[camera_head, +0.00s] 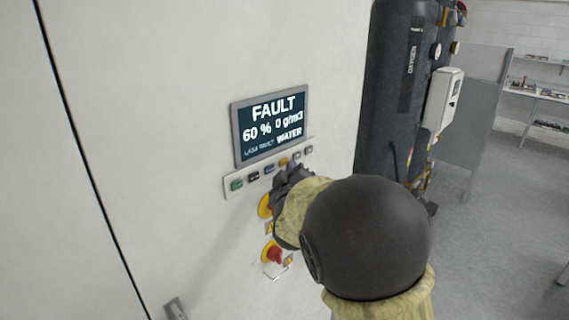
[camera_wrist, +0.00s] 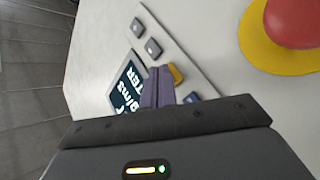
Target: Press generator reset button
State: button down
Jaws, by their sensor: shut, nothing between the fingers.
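A display (camera_head: 271,125) on the white cabinet reads FAULT, 60 %, 0 g/m3 and WATER. Below it a strip carries a row of small buttons: green (camera_head: 236,184), black (camera_head: 253,176), blue (camera_head: 268,169), yellow (camera_head: 283,162) and two grey ones (camera_head: 309,150). Their labels are too small to read, so I cannot tell which is reset. My gripper (camera_head: 286,175) is shut and empty, in front of the strip. In the wrist view its fingertips (camera_wrist: 161,73) lie beside the yellow button (camera_wrist: 177,75), partly covering the strip; contact is unclear.
Below the strip are a red emergency knob (camera_head: 273,254) on a yellow disc and another yellow disc (camera_head: 264,206), partly hidden by my arm. A dark oxygen tank (camera_head: 390,100) stands right of the cabinet. The floor (camera_head: 490,230) at right is clear.

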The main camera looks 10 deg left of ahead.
jog(key=shift+w+a, duration=0.25)
jog(key=shift+a, duration=0.1)
dwell(0.7)
jog(key=shift+s+d, duration=0.1)
jog(key=shift+s+d+b, duration=0.4)
jog(key=shift+d, duration=0.15)
dwell(0.3)
jog(key=s+d+b, duration=0.1)
jog(key=d, duration=0.1)
jog(key=s+d+b, duration=0.1)
jog(key=s+d, duration=0.1)
dwell(0.4)
dwell(0.5)
